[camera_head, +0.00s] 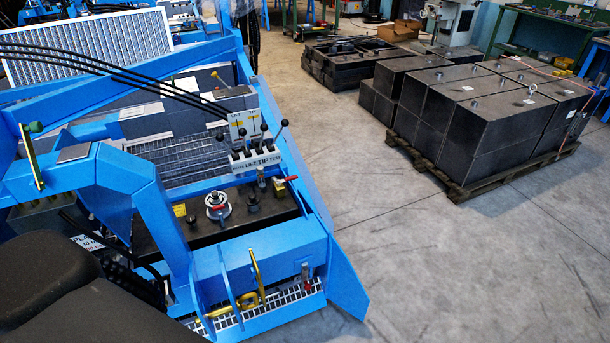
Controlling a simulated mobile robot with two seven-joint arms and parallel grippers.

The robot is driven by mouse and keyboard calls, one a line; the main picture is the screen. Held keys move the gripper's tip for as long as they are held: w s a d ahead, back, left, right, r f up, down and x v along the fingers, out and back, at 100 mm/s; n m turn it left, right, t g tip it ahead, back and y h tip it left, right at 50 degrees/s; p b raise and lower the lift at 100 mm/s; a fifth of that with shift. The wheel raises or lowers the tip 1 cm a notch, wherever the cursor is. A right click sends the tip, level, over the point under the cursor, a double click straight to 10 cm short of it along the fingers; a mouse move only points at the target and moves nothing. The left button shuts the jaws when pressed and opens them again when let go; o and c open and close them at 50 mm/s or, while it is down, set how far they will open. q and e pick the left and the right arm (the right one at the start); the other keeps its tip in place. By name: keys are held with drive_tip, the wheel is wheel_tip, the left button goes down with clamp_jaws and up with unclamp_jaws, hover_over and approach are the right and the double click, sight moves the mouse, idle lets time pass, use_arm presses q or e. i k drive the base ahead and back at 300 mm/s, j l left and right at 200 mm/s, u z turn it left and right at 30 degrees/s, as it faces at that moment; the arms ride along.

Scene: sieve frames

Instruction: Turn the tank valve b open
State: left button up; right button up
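A blue machine frame (262,255) fills the left half of the head view. A small valve with a red lever (286,180) sits on the dark tank top (235,226), just below the lever block. A second small fitting with a red part (306,277) stands at the front edge of the frame, by the grating. I cannot read a label that tells which one is tank valve b, nor whether either is open. Neither of my grippers is in view.
A lever block (255,158) with several black-knobbed levers rises behind the tank top. A yellow bent bar (257,277) stands at the front. Dark blocks (475,115) on a pallet stand at the right. The grey floor (430,255) between is clear.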

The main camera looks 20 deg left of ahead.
sight(278, 182)
drive_tip(key=i+l, duration=0.2)
drive_tip(key=l, duration=0.2)
drive_tip(key=i+l, duration=0.2)
drive_tip(key=l, duration=0.15)
drive_tip(key=i+l, duration=0.2)
drive_tip(key=l, duration=0.2)
drive_tip(key=z, duration=0.05)
